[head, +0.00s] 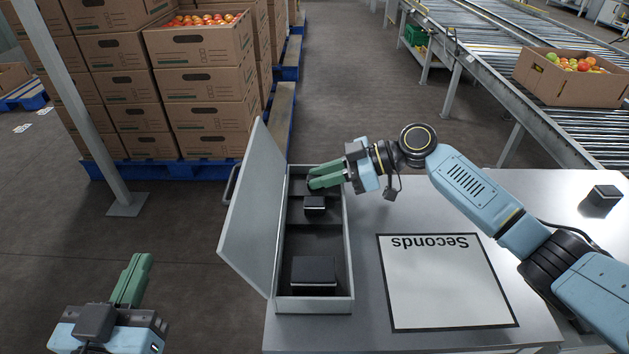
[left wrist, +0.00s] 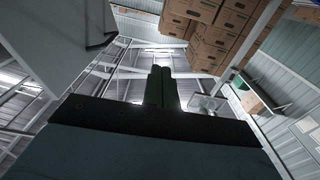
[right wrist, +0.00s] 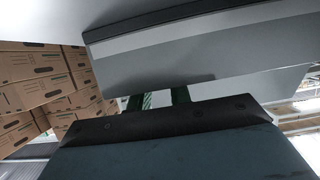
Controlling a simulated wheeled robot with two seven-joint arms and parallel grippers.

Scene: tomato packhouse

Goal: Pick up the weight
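A long grey case (head: 349,250) with its lid (head: 255,215) open to the left stands on the table. It holds black block weights: a large one (head: 313,273) in the front compartment, a smaller one (head: 315,205) farther back, and a dark shape partly hidden under my right fingers. My right gripper (head: 322,177) is over the back end of the case, reaching in from the right. Its fingers (right wrist: 160,97) show a gap in the right wrist view; their tips are hidden. My left gripper (head: 136,272) is shut and empty, left of the table, with fingers together (left wrist: 161,87).
A white mat labelled Seconds (head: 445,285) lies right of the case. Another black block (head: 602,200) sits at the table's right. Stacked cartons (head: 200,85) stand behind on pallets. A roller conveyor (head: 530,95) carries a tomato carton (head: 560,85).

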